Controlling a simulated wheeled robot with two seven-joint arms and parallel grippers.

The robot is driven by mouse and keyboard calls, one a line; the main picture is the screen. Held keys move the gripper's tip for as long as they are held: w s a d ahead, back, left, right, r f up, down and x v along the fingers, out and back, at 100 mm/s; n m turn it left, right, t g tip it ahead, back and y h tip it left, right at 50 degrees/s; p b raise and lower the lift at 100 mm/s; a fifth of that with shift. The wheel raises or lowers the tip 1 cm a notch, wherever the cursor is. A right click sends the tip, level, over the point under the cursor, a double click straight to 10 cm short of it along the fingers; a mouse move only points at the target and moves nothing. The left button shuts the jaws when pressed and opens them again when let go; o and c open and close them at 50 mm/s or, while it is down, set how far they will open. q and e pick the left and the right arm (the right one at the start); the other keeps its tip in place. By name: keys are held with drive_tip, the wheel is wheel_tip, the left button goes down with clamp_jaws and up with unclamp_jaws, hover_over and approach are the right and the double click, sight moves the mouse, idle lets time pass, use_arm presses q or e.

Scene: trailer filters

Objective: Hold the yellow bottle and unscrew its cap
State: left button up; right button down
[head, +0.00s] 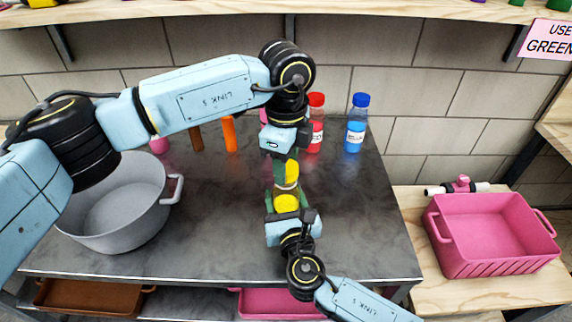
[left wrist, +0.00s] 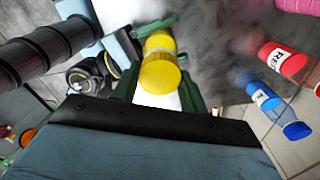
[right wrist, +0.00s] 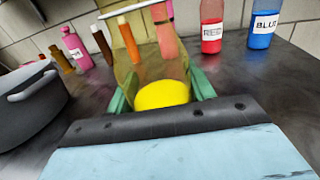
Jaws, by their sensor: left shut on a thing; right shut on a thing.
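The yellow bottle (head: 291,172) is between my two grippers, above the middle of the dark table. My left gripper (head: 283,168) is shut on its far part. My right gripper (head: 285,204) is shut on its near part. In the left wrist view, the yellow bottle (left wrist: 160,72) lies between green fingers. In the right wrist view, a bright yellow end (right wrist: 162,95) sits between green fingers, with a see-through body beyond it. The fingers hide much of the bottle. I cannot tell which yellow end is the cap.
A grey pot (head: 120,215) stands on the left of the table. A red bottle (head: 315,130), a blue bottle (head: 355,130) and an orange item (head: 229,134) stand at the back. A pink crate (head: 490,235) is on the wooden bench at right. The table's right side is clear.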

use_arm(q)
drive_tip(key=shift+r, duration=0.5)
drive_tip(key=shift+r, duration=2)
use_arm(e)
drive_tip(key=shift+c, duration=2.3)
unclamp_jaws()
